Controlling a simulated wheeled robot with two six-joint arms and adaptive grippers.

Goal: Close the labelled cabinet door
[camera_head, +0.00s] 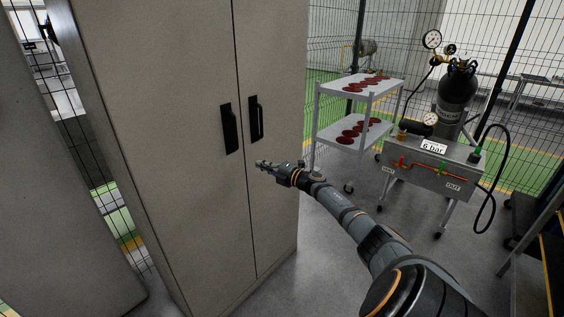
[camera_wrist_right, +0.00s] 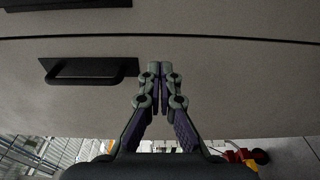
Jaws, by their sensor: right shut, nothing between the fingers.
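A tall beige-grey cabinet (camera_head: 170,110) stands left of centre in the head view, with two doors that meet at a thin dark vertical seam. The left door has a black handle (camera_head: 231,128), and the right door has another (camera_head: 256,119). Both doors look flush or nearly so. No label shows on them. My right gripper (camera_head: 262,164) is shut and empty, in front of the right door just below its handle. In the wrist view the shut fingertips (camera_wrist_right: 160,68) point at the door face beside a handle (camera_wrist_right: 90,70); contact cannot be told. My left gripper is not in view.
Another beige panel (camera_head: 55,200) stands at the far left, with a narrow gap before the cabinet. A white trolley (camera_head: 345,135) with dark red discs and a gas cart (camera_head: 432,172) with a hose stand to the right. Grey floor is clear between the cabinet and cart.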

